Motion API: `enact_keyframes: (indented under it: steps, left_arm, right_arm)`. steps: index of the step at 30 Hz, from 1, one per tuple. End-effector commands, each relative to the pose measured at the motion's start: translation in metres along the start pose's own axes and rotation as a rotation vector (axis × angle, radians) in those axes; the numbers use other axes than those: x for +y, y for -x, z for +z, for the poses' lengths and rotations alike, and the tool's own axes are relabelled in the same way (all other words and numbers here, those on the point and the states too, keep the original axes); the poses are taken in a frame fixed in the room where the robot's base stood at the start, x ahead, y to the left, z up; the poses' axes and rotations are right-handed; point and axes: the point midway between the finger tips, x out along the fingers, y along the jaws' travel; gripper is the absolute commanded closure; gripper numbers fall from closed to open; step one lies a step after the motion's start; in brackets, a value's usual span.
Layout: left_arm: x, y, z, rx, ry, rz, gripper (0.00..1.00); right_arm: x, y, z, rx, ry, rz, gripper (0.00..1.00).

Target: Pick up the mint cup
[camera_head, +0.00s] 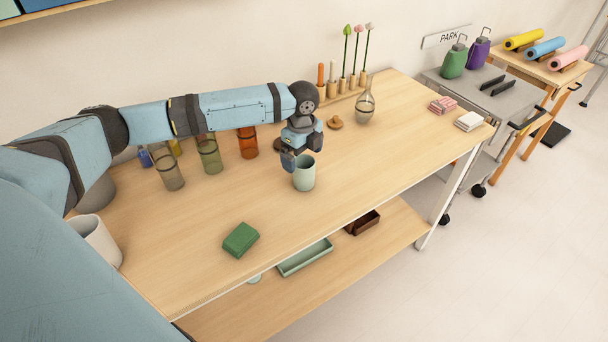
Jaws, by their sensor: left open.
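The mint cup (304,175) stands upright on the wooden table (380,165), near the middle. My left gripper (290,160) is open, pointing down at the cup's upper left rim. Part of the gripper overlaps the rim in the picture. I cannot tell whether a finger is inside the cup or only in front of it, or whether they touch. My right gripper does not show.
A green block (240,240) lies near the front edge. A flask (365,108) and a wooden stand with flowers (345,90) are at the back. The table right of the cup is clear.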

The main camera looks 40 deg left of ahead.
Motion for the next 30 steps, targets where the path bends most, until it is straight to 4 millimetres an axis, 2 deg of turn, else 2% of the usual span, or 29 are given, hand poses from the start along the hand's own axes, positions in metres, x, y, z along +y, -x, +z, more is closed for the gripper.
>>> enact_keyframes:
  steps: [10, 19, 20, 27, 30]
  left_arm:
    - [-0.004, -0.046, -0.002, 0.0, 0.001, 0.002, 0.04]
    - [-0.005, -0.051, -0.001, 0.0, 0.0, 0.0, 0.04]
    - [-0.005, -0.051, -0.001, 0.0, 0.0, 0.0, 0.09]
    - [-0.005, -0.051, -0.001, 0.0, 0.0, 0.0, 0.63]
    - [-0.005, -0.051, -0.001, 0.0, 0.0, -0.001, 0.63]
  right_arm:
    - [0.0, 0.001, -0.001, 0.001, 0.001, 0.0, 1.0]
    - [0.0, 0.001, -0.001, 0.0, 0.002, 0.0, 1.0]
    - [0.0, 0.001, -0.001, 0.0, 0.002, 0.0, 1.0]
    - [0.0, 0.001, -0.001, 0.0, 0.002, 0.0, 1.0]
    - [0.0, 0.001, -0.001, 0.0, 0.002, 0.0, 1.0]
